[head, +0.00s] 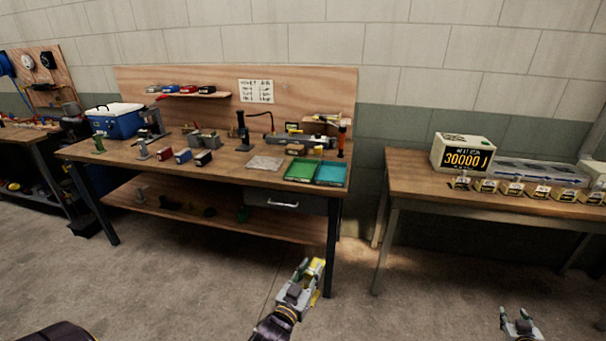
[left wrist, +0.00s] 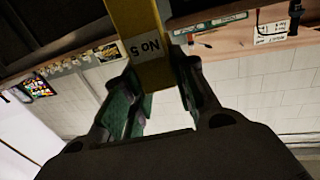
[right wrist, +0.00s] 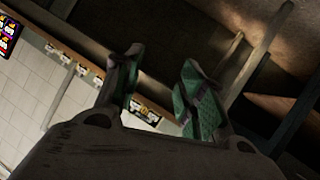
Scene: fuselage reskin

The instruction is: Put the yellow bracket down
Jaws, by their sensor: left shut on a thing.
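The yellow bracket (head: 318,267) is in my left gripper (head: 306,275), over the floor in front of the workbench's right end. In the left wrist view the bracket (left wrist: 141,32) is a long yellow piece with a "No 5" label, gripped between the green-padded fingers (left wrist: 160,90); its far end is out of the picture. My right gripper (head: 521,318) is low in front of the right table. In the right wrist view its fingers (right wrist: 160,85) are apart with nothing between them.
The workbench (head: 225,165) carries a green tray (head: 300,170), a teal tray (head: 332,174), a grey slab (head: 265,163) and tools. The right table (head: 420,187) holds a display box (head: 462,153) and several labelled yellowish pieces (head: 511,189) along its front. A gap separates the tables.

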